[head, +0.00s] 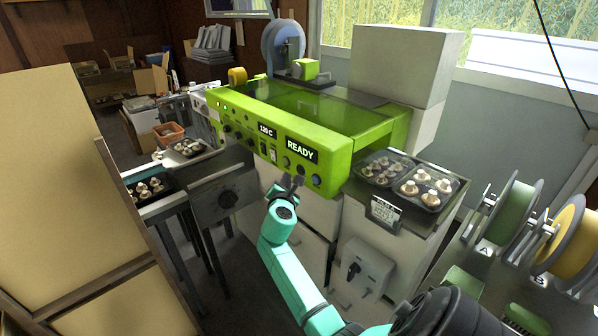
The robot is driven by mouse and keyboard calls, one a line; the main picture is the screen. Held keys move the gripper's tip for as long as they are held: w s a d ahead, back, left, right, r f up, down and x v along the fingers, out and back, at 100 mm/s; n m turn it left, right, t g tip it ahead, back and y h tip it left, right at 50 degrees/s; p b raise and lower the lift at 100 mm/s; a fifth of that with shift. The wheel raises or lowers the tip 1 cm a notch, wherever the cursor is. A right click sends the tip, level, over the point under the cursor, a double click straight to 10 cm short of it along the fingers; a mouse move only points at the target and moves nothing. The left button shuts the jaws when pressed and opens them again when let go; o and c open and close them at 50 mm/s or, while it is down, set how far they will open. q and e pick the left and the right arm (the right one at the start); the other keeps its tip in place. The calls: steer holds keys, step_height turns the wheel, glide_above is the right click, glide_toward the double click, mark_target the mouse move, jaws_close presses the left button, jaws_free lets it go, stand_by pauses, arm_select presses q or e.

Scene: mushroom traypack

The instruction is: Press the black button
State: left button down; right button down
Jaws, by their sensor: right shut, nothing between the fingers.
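A green machine (335,155) shows "120 C" and "READY" on its front panel. Several small dark round controls sit along the panel, one of them (287,162) below and left of the READY display (301,150). They are too small for me to tell which is the black button. My right gripper (291,183) is shut and empty, in front of the lower right part of the panel. I cannot tell whether its fingertips touch the panel. My left gripper is not in view.
Trays of mushrooms (433,200) lie on the machine's right table, and others (165,192) stand at the left. A grey box (365,268) is below the right table. Green and yellow reels (513,216) stand at the right. A tan panel (60,170) fills the left foreground.

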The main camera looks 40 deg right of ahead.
steer(key=a, duration=0.3)
stand_by(0.8)
steer(key=s+a+f+m+g+y, duration=0.2)
steer(key=s+a+f+y, duration=0.15)
steer(key=f, duration=0.85)
steer(key=s+a+f+m+g+y, duration=0.15)
steer(key=s+a+f, duration=0.3)
steer(key=f, duration=0.75)
steer(key=s+a+f+m+g+y, duration=0.1)
steer(key=s+a+f+m+y, duration=0.25)
steer(key=f, duration=0.85)
steer(key=s+a+f+m+g+y, duration=0.1)
steer(key=s+f, duration=0.4)
steer(key=s, duration=0.6)
steer(key=s+a+f+m+g+y, duration=0.1)
steer(key=s+f+m, duration=0.4)
steer(key=s, duration=0.6)
steer(key=s+a+f+m+g+y, duration=0.1)
steer(key=s+f+m+g, duration=0.3)
steer(key=s, duration=0.8)
step_height(320, 180, down, 3)
steer(key=shift+a+r, duration=0.15)
steer(key=shift+a, duration=0.55)
